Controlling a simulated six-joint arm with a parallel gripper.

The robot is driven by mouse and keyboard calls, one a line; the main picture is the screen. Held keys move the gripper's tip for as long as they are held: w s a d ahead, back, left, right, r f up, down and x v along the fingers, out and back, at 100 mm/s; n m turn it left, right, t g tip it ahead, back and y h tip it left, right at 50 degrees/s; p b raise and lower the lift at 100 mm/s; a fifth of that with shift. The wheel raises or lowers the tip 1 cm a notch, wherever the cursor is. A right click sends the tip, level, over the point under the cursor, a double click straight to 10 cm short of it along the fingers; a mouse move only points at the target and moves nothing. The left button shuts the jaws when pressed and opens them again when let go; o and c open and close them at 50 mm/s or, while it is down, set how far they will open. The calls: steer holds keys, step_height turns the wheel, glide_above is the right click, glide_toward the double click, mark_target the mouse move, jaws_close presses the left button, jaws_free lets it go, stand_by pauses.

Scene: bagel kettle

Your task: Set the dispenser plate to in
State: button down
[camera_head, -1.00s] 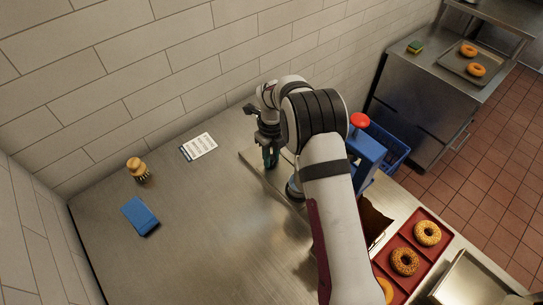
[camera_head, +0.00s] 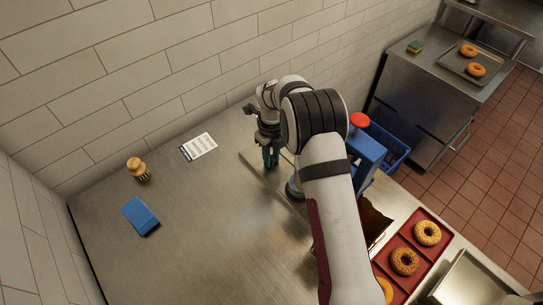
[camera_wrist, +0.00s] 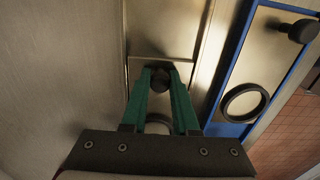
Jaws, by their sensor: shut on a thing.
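My gripper (camera_wrist: 160,82) has its two green fingers closed on a small dark knob (camera_wrist: 161,84) in the wrist view. The knob sits on a flat metal plate in a long metal track (camera_wrist: 165,32). A dark round ring or hole (camera_wrist: 158,120) shows partly between the fingers, nearer the wrist. In the head view my gripper (camera_head: 270,158) points down at the left end of the track (camera_head: 250,159), and the knob is hidden there. The blue dispenser (camera_head: 368,155) with a red top (camera_head: 360,120) stands to the right, partly behind my arm.
Beside the track is a blue-edged metal panel (camera_wrist: 262,62) with a ring and black knob. A brush (camera_head: 138,169), blue block (camera_head: 140,216) and printed card (camera_head: 199,147) lie left on the counter. A red tray (camera_head: 420,256) of bagels and a blue crate (camera_head: 395,151) are right.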

mark_target(280, 172)
steer(key=shift+s+d, duration=1.3)
steer(key=shift+d, duration=0.05)
steer(key=c, duration=0.7)
jaws_free()
step_height(280, 172, up, 16)
steer(key=shift+f, duration=0.1)
